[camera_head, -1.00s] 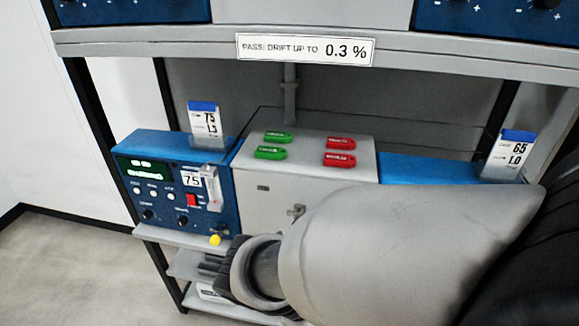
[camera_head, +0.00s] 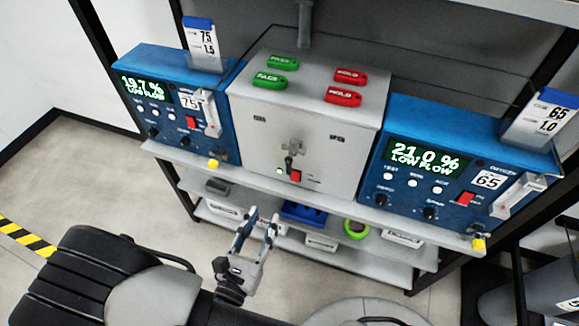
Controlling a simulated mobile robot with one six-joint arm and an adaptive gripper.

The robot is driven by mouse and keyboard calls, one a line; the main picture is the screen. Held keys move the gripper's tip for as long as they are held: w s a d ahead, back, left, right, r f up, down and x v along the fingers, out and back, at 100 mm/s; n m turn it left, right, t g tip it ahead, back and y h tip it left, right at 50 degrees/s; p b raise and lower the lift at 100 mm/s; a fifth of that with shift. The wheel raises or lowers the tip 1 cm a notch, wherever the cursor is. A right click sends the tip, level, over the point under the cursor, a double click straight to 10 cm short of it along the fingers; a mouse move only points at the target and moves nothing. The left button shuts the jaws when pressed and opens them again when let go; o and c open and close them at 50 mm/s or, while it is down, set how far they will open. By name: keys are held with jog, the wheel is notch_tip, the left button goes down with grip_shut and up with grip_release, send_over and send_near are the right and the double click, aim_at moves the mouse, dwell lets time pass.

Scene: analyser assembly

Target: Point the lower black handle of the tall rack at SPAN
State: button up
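My gripper (camera_head: 262,222) is below and in front of the lower shelf edge. Its two fingers point up and stand apart with nothing between them. A grey box (camera_head: 315,110) stands between two blue analysers and has a small dark lever (camera_head: 291,158) on its front, pointing roughly upward. My gripper is well below this lever and apart from it. I see no SPAN label that I can read, and I cannot tell whether this lever is the lower black handle of the tall rack.
The left analyser (camera_head: 150,62) reads 19.7 % LOW FLOW. The right analyser (camera_head: 460,130) reads 21.0 % LOW FLOW. Green tags (camera_head: 270,80) and red tags (camera_head: 343,96) lie on the grey box. A lower shelf (camera_head: 375,254) holds bins and a green ring. Grey floor is open at left.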

aim_at(288, 168)
jog(key=b+x, duration=0.3)
jog(key=x, duration=1.3)
jog(key=shift+w+d, duration=0.1)
jog(key=shift+w, duration=0.1)
jog(key=shift+c, duration=0.2)
grip_shut()
